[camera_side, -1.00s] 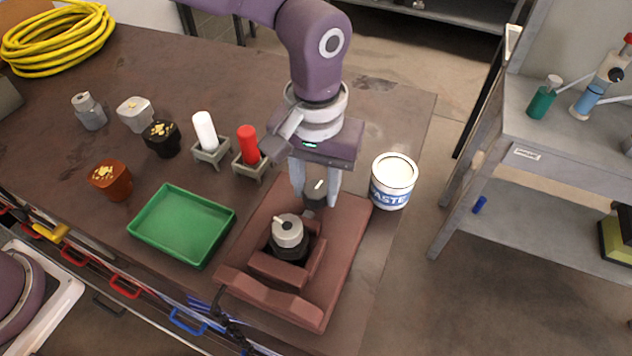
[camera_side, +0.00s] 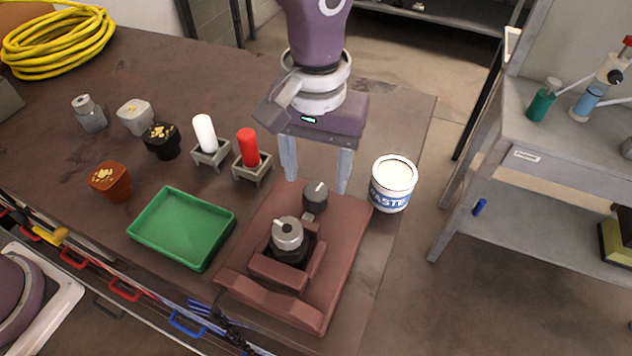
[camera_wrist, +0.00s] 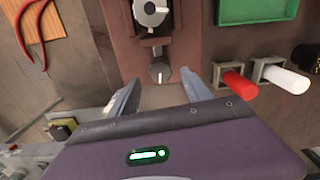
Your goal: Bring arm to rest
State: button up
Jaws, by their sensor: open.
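My gripper (camera_side: 316,180) is open and empty, with its fingers spread above the far end of the reddish-brown fixture (camera_side: 290,308). In the wrist view the gripper (camera_wrist: 160,88) also shows nothing between its fingers. A dark grey knob (camera_side: 316,196) with a light pointer mark stands on the fixture just in front of the fingers. It also shows in the wrist view (camera_wrist: 159,70), apart from the fingertips. A silver-capped round part (camera_side: 287,233) sits in a black base in the fixture's cradle.
Red (camera_side: 248,147) and white (camera_side: 205,134) cylinders stand in grey holders. Several small containers and a yellow hose coil (camera_side: 58,38) lie further left.

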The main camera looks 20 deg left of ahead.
jog(key=shift+r, duration=1.45)
jog(key=s+a+r+t+h, duration=0.1)
jog(key=s+a+r, duration=0.2)
jog(key=a+r, duration=0.4)
jog(key=s+a+r+t, duration=0.1)
jog(key=s+a+r, duration=0.3)
jog(key=a, duration=0.6)
jog(key=s+a+f+m+t+y, duration=0.1)
jog(key=s+a+f+t, duration=0.1)
jog(key=s+a, duration=0.8)
jog(key=shift+s+t, duration=0.8)
jog(key=shift+s, duration=0.2)
